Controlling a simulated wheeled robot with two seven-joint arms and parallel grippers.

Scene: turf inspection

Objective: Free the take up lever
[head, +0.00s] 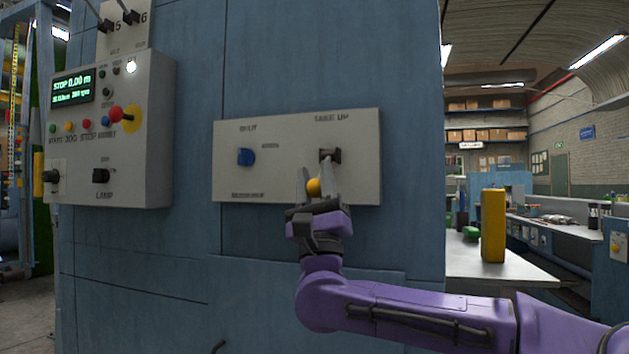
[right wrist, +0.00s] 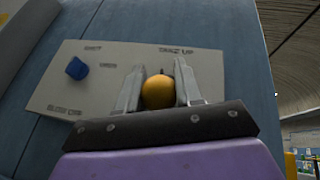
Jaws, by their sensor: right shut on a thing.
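The take up lever has a dark mount (head: 330,155) below the label "TAKE UP", on the right side of a pale plate (head: 285,135). Its round orange-yellow knob (head: 314,187) points out towards me, below the mount. My right gripper (head: 318,180) is in front of the plate, with its two grey fingers either side of the knob, shut on it. In the right wrist view the knob (right wrist: 158,92) sits between the fingertips and hides most of the lever behind it. My left gripper is not in view.
A blue knob (head: 245,157) is left of the lever on the same plate. A control box (head: 145,165) with a green display, buttons and a red knob juts out further left.

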